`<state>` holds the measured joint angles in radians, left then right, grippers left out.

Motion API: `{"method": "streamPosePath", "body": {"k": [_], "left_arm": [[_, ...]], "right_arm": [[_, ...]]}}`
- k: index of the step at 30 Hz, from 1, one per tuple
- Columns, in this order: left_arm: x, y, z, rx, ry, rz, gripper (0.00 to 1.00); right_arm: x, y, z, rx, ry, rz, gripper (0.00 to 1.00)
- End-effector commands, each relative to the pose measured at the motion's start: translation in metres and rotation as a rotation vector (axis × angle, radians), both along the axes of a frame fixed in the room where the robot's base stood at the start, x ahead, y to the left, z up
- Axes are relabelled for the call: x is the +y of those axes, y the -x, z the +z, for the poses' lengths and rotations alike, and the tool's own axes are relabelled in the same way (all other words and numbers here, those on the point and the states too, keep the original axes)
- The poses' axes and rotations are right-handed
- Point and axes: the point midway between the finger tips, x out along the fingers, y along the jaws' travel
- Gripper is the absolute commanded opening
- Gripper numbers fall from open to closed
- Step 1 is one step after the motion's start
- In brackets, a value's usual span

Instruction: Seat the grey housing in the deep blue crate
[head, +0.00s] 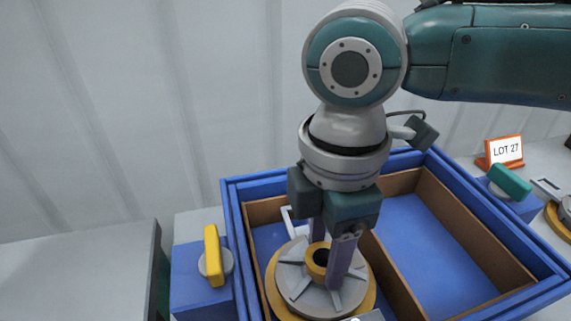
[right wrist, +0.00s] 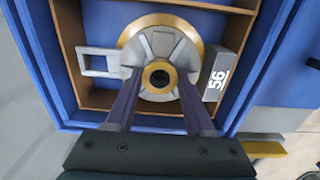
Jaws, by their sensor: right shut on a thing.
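The grey housing (head: 295,282) is a round finned body with a yellow hub and a yellow flange below. In the right wrist view the housing (right wrist: 146,42) has a rectangular frame on its left and a grey block marked 56 on its right. My right gripper (head: 330,262) points down and is shut on the housing, its fingers on either side of the hub. The deep blue crate (head: 456,165) has brown-lined compartments. The housing is over or inside the left compartment, roughly level; I cannot tell whether it touches the floor. My left gripper is out of view.
The crate's right compartment (head: 425,240) is empty. A blue block with a yellow handle (head: 213,255) stands left of the crate. A blue block with a teal handle (head: 510,182), an orange-framed LOT 27 sign (head: 504,151) and other parts are at the right. A pale wall stands behind.

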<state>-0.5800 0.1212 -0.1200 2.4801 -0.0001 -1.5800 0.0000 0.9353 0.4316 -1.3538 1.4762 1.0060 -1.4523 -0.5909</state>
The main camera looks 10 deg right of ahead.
Motion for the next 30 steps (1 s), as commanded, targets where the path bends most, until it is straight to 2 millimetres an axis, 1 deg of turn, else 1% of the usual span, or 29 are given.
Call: {"method": "streamPosePath", "body": {"k": [22, 27, 28, 30], "left_arm": [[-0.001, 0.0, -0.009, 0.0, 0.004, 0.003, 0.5], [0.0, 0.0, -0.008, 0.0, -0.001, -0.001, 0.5], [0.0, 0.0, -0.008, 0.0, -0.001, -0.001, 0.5], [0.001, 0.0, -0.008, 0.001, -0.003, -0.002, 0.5]], "right_arm": [[0.001, 0.0, -0.015, -0.001, -0.002, 0.0, 0.0], [0.0, -0.001, -0.014, -0.001, -0.002, 0.0, 0.0], [0.0, -0.001, -0.014, -0.001, -0.002, 0.0, 0.57], [0.0, 0.0, -0.014, -0.001, -0.002, 0.0, 0.65]]}}
